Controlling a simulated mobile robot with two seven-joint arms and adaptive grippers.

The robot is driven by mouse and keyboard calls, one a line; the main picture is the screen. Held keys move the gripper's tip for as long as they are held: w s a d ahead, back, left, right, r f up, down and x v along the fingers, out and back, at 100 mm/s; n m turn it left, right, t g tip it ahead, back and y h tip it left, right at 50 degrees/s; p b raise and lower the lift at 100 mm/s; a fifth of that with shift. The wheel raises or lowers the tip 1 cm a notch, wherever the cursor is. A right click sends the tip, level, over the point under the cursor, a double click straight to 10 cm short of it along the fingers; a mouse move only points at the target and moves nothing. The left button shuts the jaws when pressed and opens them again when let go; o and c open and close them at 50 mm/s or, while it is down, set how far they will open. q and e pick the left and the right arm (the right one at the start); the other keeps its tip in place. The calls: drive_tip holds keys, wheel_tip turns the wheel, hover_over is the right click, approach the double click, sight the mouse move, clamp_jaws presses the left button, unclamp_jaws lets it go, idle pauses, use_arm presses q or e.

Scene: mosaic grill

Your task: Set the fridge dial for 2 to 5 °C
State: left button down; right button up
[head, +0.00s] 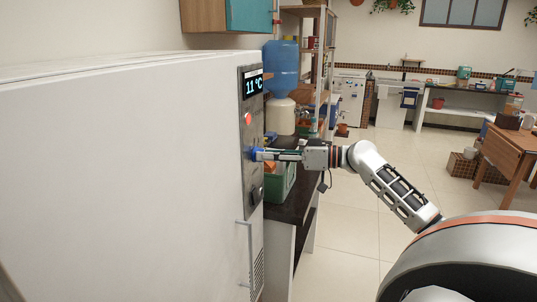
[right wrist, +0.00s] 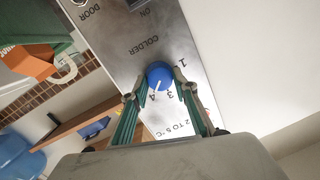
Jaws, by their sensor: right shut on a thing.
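The white fridge (head: 120,165) fills the left of the head view. Its narrow control panel (head: 252,208) carries a lit display (head: 252,85) reading 11 °C and a red light (head: 248,118). The blue dial (right wrist: 159,74) shows in the right wrist view on the metal panel, with numbers around it and the words COLDER and 2 TO 5 °C; its white mark points near the 4 and 3. My right gripper (right wrist: 160,90) is shut on the dial, one finger on each side; in the head view it reaches the panel from the right. My left gripper is not in view.
A dark counter (head: 290,205) beside the fridge holds a green crate (head: 281,182) and a water dispenser with a blue bottle (head: 281,65). A wooden table (head: 510,150) stands at the far right. The tiled floor between is mostly clear.

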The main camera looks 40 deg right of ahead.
drive_tip(key=shift+f+m+t+y, duration=0.15)
drive_tip(key=shift+m+y, duration=0.15)
drive_tip(key=shift+m, duration=1.55)
drive_tip(key=shift+f+m+t+y, duration=0.15)
drive_tip(key=shift+m+y, duration=0.15)
drive_tip(key=shift+m, duration=1.55)
drive_tip(key=o, duration=1.1)
drive_tip(key=shift+r, duration=0.1)
drive_tip(key=shift+d, duration=0.1)
drive_tip(key=v, duration=1.2)
